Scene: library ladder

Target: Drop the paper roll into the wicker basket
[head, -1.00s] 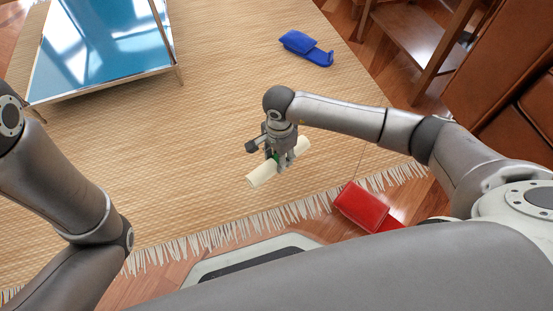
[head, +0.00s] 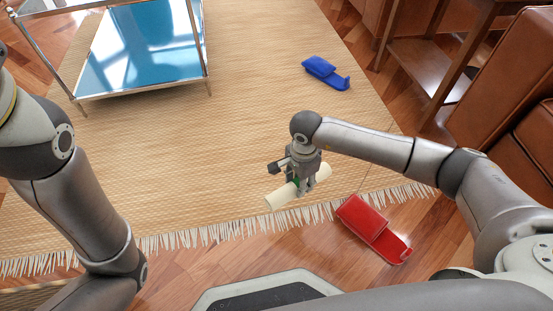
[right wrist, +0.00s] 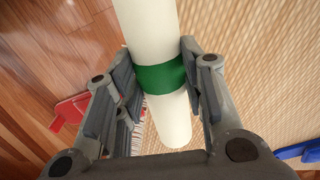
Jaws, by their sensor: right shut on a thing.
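The paper roll (head: 283,196) is cream white with a green band. My right gripper (head: 305,185) is shut on it near the band and holds it above the fringed edge of the rug. In the right wrist view the paper roll (right wrist: 150,35) lies between the two fingers of the right gripper (right wrist: 160,85), which press on either side of the green band (right wrist: 160,78). My left arm shows at the left of the head view, but its gripper is out of view. No wicker basket shows in these frames.
A red slipper-like item (head: 372,229) lies on the wood floor by the rug (head: 200,150). A similar blue one (head: 325,72) lies on the rug. A glass-and-metal table (head: 140,50) stands upper left. Brown leather seating (head: 500,90) and a wooden table (head: 430,60) stand at right.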

